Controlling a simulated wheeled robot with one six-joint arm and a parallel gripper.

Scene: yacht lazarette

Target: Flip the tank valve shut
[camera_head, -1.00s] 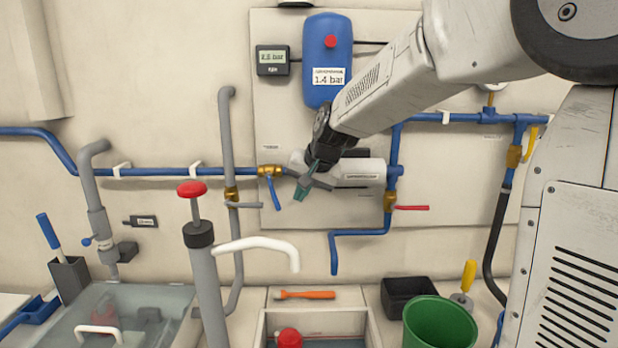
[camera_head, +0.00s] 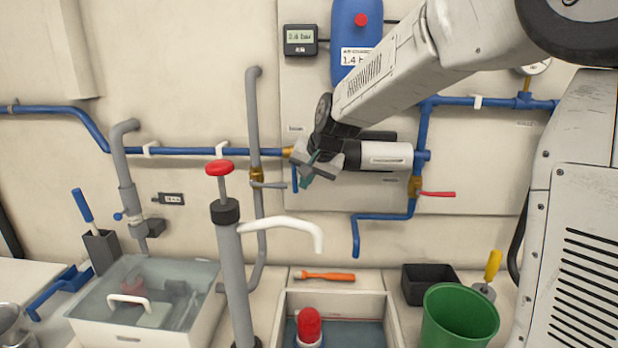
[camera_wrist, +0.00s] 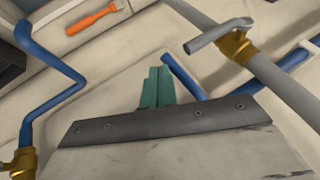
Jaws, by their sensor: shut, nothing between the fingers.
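Several valves with levers are in view, and I cannot tell from labels which is the tank valve. A brass valve (camera_head: 287,152) on the blue wall pipe has a blue lever (camera_head: 295,180) hanging down across the pipe; my gripper partly hides it. In the wrist view the blue lever (camera_wrist: 182,76) slants just beside my fingertips; contact cannot be told. My gripper (camera_head: 308,182) is shut and empty, its teal fingers just right of the lever. They also show in the wrist view (camera_wrist: 157,88). A grey-lever valve (camera_head: 257,176) and a red-lever valve (camera_head: 415,186) flank it.
A hand pump (camera_head: 230,260) with a red knob and white spout stands in front, left of my gripper. Below are an orange-handled tool (camera_head: 325,276), an open-topped box (camera_head: 391,325), a black bin (camera_head: 428,282) and a green bucket (camera_head: 460,315). A blue tank (camera_head: 345,68) hangs above.

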